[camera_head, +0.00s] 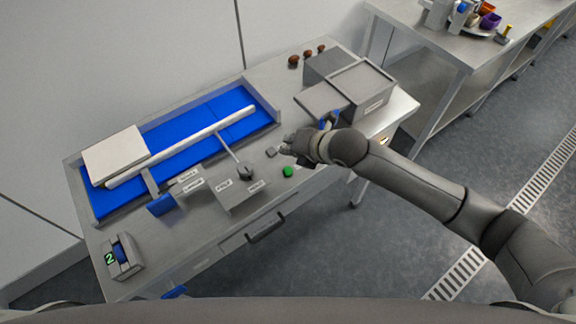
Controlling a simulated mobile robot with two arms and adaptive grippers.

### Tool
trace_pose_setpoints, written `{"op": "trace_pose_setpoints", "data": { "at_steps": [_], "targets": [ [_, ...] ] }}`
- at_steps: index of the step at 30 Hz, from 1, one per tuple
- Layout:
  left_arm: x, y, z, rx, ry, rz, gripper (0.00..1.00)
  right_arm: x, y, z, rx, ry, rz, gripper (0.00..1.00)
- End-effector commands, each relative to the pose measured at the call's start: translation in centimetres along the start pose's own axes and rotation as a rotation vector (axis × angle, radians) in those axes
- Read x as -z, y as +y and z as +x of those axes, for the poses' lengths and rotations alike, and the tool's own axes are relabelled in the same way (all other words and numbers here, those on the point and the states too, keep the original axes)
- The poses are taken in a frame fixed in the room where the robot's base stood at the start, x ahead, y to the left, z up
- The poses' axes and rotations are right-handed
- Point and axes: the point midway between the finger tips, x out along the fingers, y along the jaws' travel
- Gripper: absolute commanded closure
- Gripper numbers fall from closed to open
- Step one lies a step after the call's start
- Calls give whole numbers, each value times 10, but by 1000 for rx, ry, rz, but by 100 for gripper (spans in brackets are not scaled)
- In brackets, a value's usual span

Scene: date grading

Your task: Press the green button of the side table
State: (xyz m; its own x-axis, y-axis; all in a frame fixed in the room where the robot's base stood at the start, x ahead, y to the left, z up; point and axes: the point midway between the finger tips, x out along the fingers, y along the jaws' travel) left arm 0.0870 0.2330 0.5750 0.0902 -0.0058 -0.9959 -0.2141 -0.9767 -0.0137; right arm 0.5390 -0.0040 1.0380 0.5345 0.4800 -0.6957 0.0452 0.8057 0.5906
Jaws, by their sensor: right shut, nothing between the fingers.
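The green button (288,172) is a small round knob near the front edge of the grey side table (284,92). My right gripper (286,147) reaches in from the right and is shut and empty. Its fingertips are a little behind the green button in the picture, apart from it. I cannot tell their height above the table. The green button is in full view. My left gripper is out of view.
A blue conveyor (185,133) lies to the left. A grey lidded box (361,84) stands behind my right gripper.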

Motion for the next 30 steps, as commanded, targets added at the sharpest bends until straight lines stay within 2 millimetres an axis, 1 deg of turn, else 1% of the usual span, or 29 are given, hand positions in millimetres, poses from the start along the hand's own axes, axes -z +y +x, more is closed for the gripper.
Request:
{"op": "trace_pose_setpoints", "data": {
  "at_steps": [1,3,6,19,23,30],
  "targets": [
    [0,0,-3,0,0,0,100,-7,2,-3,2,-4,-65,100],
    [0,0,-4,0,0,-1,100,-11,3,-4,3,-2,-128,100],
    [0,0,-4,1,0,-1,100,-13,3,-5,5,0,-174,100],
    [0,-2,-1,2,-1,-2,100,-12,2,-3,3,0,-178,100],
    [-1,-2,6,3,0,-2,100,-9,-2,2,3,0,-177,100],
    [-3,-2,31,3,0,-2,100,1,-16,19,2,-1,-176,100]
  ]
}}
